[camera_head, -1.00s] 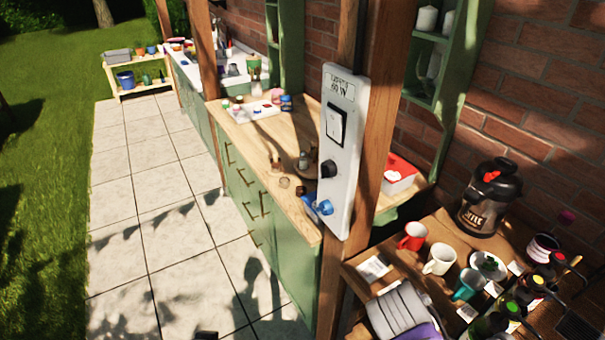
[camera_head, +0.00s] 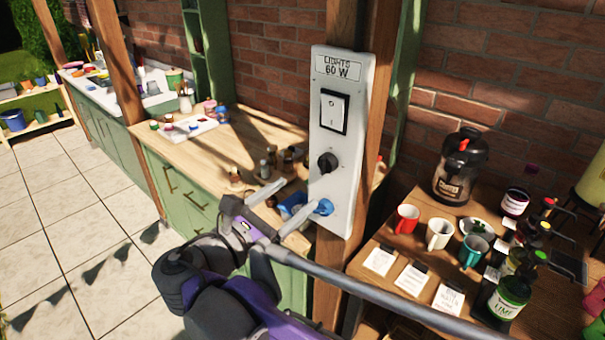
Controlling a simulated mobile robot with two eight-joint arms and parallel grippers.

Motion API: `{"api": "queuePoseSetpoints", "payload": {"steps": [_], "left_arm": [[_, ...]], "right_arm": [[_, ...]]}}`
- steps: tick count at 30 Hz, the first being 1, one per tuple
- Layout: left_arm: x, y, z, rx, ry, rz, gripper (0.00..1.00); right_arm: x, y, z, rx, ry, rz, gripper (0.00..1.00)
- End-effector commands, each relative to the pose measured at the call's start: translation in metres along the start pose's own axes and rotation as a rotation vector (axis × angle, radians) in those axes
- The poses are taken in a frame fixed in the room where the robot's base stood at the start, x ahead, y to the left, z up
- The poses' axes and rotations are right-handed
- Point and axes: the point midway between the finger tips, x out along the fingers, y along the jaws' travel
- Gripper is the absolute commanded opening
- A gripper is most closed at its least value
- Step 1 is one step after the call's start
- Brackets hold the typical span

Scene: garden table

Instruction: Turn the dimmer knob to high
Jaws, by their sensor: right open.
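The white light panel (camera_head: 347,128) is fixed upright on a wooden post and is labelled "LIGHTS 60 W". It carries a white rocker switch (camera_head: 334,111), a round black knob (camera_head: 327,162) below it, and a blue round fitting (camera_head: 324,207) at the bottom. The black knob looks like the dimmer; its setting is too small to read. My right gripper (camera_head: 297,194) is open and empty, at the panel's lower left. Its fingers point towards the panel, below and left of the black knob. I cannot tell whether a fingertip touches the panel. My left gripper is out of view.
A wooden counter (camera_head: 225,147) with small jars and a paint tray runs behind my gripper. To the right, a wooden table (camera_head: 397,243) holds mugs (camera_head: 439,234), a coffee dispenser (camera_head: 462,168), cards and bottles (camera_head: 508,297). Tiled floor at left is clear.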

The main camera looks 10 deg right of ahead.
Motion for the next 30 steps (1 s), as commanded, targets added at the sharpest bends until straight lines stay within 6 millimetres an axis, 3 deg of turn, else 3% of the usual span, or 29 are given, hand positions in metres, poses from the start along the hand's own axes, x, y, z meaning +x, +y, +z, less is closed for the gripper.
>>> {"api": "queuePoseSetpoints", "payload": {"steps": [5, 21, 30], "left_arm": [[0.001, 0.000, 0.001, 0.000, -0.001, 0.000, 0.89], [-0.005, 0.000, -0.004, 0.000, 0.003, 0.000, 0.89], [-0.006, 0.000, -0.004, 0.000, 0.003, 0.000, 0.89]], "right_arm": [[0.000, 0.007, 0.005, -0.024, -0.031, 0.010, 0.80], [0.089, 0.007, 0.008, -0.022, -0.028, 0.009, 0.80], [0.103, 0.008, 0.007, -0.021, -0.026, 0.012, 0.80]]}}
